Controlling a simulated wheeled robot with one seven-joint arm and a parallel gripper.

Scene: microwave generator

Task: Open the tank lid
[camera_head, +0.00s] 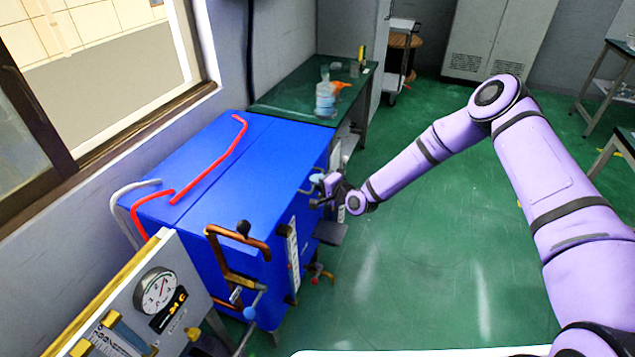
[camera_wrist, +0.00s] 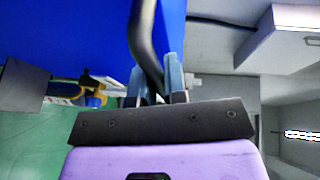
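The blue tank (camera_head: 240,155) is a large box beside the wall on the left in the head view. In the wrist view, a dark curved handle (camera_wrist: 146,42) in front of the blue surface (camera_wrist: 75,30) runs down between the two fingers of my gripper (camera_wrist: 157,78). The fingers stand close on either side of it. Whether they press on it is not clear. In the head view the handle is mostly hidden by my gripper.
Red pipes (camera_head: 212,165) run over the tank top. Copper pipes (camera_head: 228,262) and a panel with a gauge (camera_head: 157,291) stand at the near left. A green table (camera_head: 285,97) with glassware is behind the tank. The green floor (camera_head: 430,260) to the right is clear.

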